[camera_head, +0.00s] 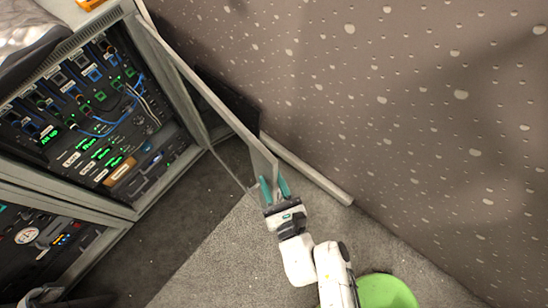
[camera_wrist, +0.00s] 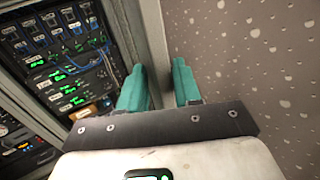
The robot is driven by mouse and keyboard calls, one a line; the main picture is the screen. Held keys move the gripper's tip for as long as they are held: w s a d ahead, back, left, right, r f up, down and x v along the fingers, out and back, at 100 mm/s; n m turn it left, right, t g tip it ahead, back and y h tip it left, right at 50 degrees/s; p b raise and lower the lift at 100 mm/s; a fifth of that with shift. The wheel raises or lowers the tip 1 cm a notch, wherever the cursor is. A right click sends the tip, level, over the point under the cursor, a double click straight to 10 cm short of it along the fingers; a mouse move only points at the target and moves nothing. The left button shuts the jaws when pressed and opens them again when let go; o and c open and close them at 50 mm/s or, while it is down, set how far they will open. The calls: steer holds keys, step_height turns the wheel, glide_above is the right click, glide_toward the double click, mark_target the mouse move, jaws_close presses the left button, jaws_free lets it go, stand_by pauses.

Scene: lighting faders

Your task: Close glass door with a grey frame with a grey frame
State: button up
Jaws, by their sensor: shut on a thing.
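The glass door with a grey frame (camera_head: 208,96) stands open, swung out from the front of the equipment rack. Its far side meets the rack, and its free edge reaches toward me. My gripper (camera_head: 274,186), with teal fingers, is shut on the door's free edge, one finger on each side. In the wrist view the grey door frame (camera_wrist: 154,42) runs up from between the two fingers (camera_wrist: 161,88). The exact contact is partly hidden by the gripper body.
The rack (camera_head: 128,212) at left holds lit equipment and blue cables (camera_head: 115,118). A speckled grey wall (camera_head: 420,110) stands to the right, with a pale strip (camera_head: 310,175) along its foot. Grey carpet (camera_head: 215,255) between rack and arm is clear. A green disc (camera_head: 388,292) lies at lower right.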

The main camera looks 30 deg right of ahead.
steer(key=shift+a+f+b, duration=0.1)
steer(key=shift+a+b, duration=0.35)
steer(key=a+m+h+b, duration=0.1)
steer(key=a+h+b, duration=0.1)
steer(key=a+b, duration=0.2)
steer(key=shift+s+a+g+b, duration=0.3)
steer(key=shift+a, duration=0.95)
steer(key=o, duration=0.8)
steer(key=shift+c, duration=0.2)
steer(key=shift+s, duration=0.15)
